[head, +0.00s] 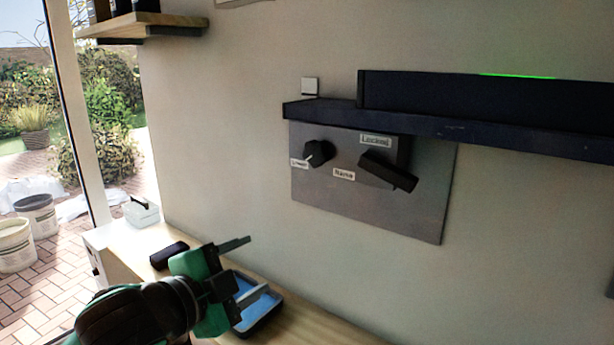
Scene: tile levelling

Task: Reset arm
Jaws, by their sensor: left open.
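My left gripper (251,269) reaches in from the lower left with its green body and two grey fingers. The fingers are spread apart with nothing between them. It is above the wooden counter (310,322), clear of the wall panel. The grey panel (425,212) on the wall holds a black round knob (317,153) at left and a black lever handle (388,171) at right, tilted down to the right. Small labels sit by them; one appears to read "Locked". My right gripper is not in view.
A blue tray (262,317) lies on the counter just below the gripper, with a black case (169,255) and a white box (141,211) further left. A dark shelf (470,131) juts out above the panel. Buckets (36,215) stand outside the window.

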